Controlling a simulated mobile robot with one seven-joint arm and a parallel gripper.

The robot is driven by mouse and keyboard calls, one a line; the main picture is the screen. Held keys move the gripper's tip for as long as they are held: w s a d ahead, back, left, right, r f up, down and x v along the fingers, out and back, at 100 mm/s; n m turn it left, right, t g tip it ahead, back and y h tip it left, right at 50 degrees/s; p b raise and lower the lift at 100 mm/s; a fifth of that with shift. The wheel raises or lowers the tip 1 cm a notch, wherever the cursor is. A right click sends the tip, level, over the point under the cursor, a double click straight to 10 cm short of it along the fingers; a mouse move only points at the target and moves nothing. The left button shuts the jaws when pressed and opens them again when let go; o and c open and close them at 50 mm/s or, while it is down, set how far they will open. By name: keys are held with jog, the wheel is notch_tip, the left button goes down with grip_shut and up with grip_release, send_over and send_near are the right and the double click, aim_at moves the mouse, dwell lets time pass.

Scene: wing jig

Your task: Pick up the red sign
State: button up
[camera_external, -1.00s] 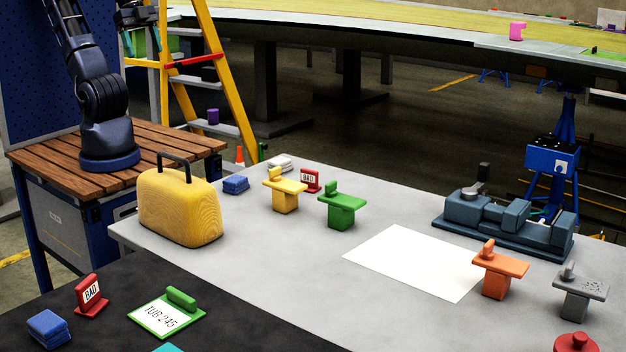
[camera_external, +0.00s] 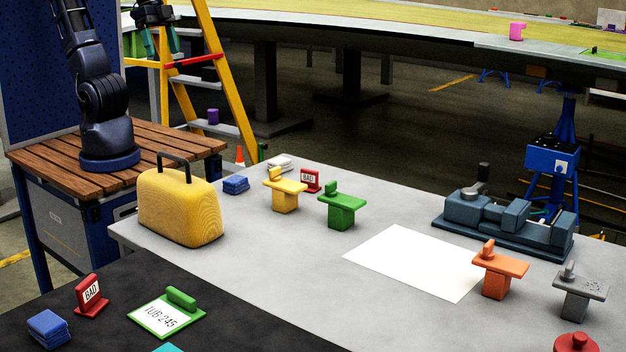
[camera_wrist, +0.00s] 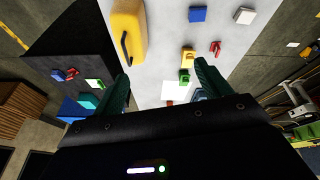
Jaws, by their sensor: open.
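Two red signs marked BAD are in view. One red sign (camera_external: 311,181) stands upright on the grey table behind the yellow and green blocks; it also shows in the wrist view (camera_wrist: 216,47). The other red sign (camera_external: 91,296) stands on the black surface at the front left, and shows small in the wrist view (camera_wrist: 71,73). My gripper (camera_wrist: 162,72) is open and empty, high above the table, with its two green fingers spread apart. It touches neither sign. In the external view only part of it shows at the top left.
A yellow case (camera_external: 180,207) with a dark handle stands at the table's left edge. A yellow block (camera_external: 286,196) and a green block (camera_external: 341,209) stand close to the farther sign. A blue item (camera_external: 236,185) lies to its left. A white sheet (camera_external: 412,262) lies flat mid-table.

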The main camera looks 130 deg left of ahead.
jog(key=w+a+f+n+g, duration=0.1)
jog(key=w+a+n, duration=0.1)
jog(key=w, duration=0.3)
jog(key=w+a+f+n, duration=0.2)
jog(key=w+a, duration=0.1)
jog(key=w, duration=0.1)
jog(key=n+g+h, duration=0.2)
jog(key=n+g, duration=0.1)
jog(key=n, duration=1)
send_over(309, 178)
jog(key=s+a, duration=0.1)
jog(key=a, duration=0.1)
notch_tip(309, 178, down, 26)
jog(key=f, duration=0.5)
jog(key=shift+d, duration=0.4)
jog(key=shift+w+d+f, duration=0.1)
jog(key=shift+d+f, duration=0.05)
jog(key=shift+f, duration=0.75)
jog(key=shift+w+d+f, duration=0.15)
jog(key=shift+f, duration=0.7)
jog(key=shift+w+d+f, duration=0.1)
jog(key=shift+d+f, duration=0.05)
jog(key=shift+f, duration=0.75)
jog(key=c, duration=1.1)
